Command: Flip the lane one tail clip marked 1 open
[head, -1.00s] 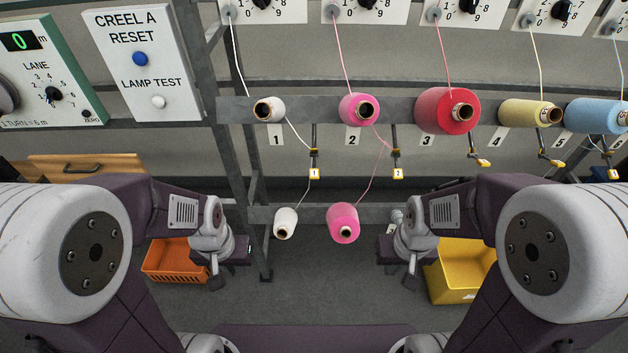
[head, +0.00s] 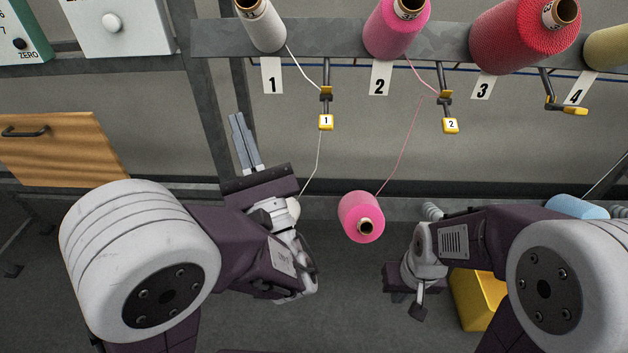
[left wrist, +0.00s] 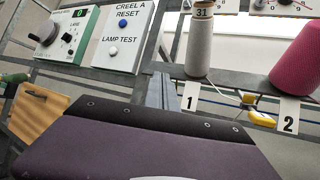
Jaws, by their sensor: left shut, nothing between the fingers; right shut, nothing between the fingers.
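The lane one tail clip (head: 326,121), a yellow tab marked 1, hangs on a dark stem below the rail, right of the lane card 1. A white yarn passes it. In the left wrist view its yellow tab (left wrist: 262,119) is right of card 1. My left gripper (head: 238,120) is shut and empty, fingers pointing up, left of the clip and apart from it. Its fingers (left wrist: 160,90) also show in the left wrist view. My right gripper (head: 404,282) is low at the right, well away from the clip, its fingers hard to make out.
The grey rail (head: 330,40) carries a white cone (head: 261,27), a pink cone (head: 392,32) and a red cone (head: 520,40). The clip marked 2 (head: 450,126) hangs to the right. A lower pink cone (head: 361,217) stands right of my left wrist. A grey upright is behind the gripper.

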